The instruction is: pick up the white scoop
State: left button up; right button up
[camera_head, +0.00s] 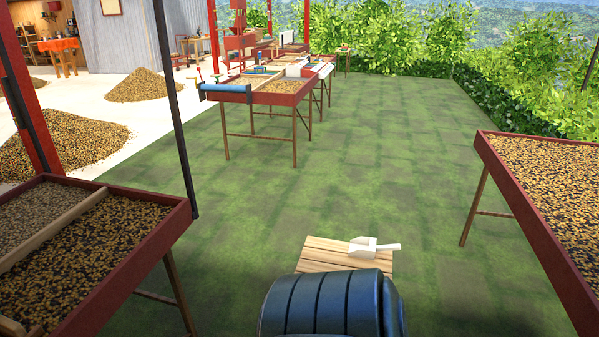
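The white scoop (361,247) lies on a slatted wooden top (322,251) at the bottom middle of the head view. Its handle points right and reaches past the right edge of the wood. Neither of my grippers is in view, and nothing is touching the scoop. The near part of the wooden top is hidden.
A blue ribbed rounded shape covers the bottom middle; I cannot tell whether it is mine. Red-framed bean trays stand at the left (140,248) and right (529,221). Another bean table (281,98) stands farther back. Green floor (390,150) between them is clear.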

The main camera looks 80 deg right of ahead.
aim_at(362, 247)
jog(key=l+z, duration=0.1)
jog(key=z, duration=3.35)
jog(key=i+j+z, duration=0.4)
jog(key=z, duration=0.2)
jog(key=i+j, duration=0.2)
jog(key=i+j+z, duration=0.1)
jog(key=j, duration=0.35)
jog(key=i+j, duration=0.3)
jog(key=i+j+z, duration=0.1)
jog(key=j, duration=0.25)
jog(key=i+j, duration=0.25)
jog(key=j+z, duration=0.05)
jog(key=j, duration=0.05)
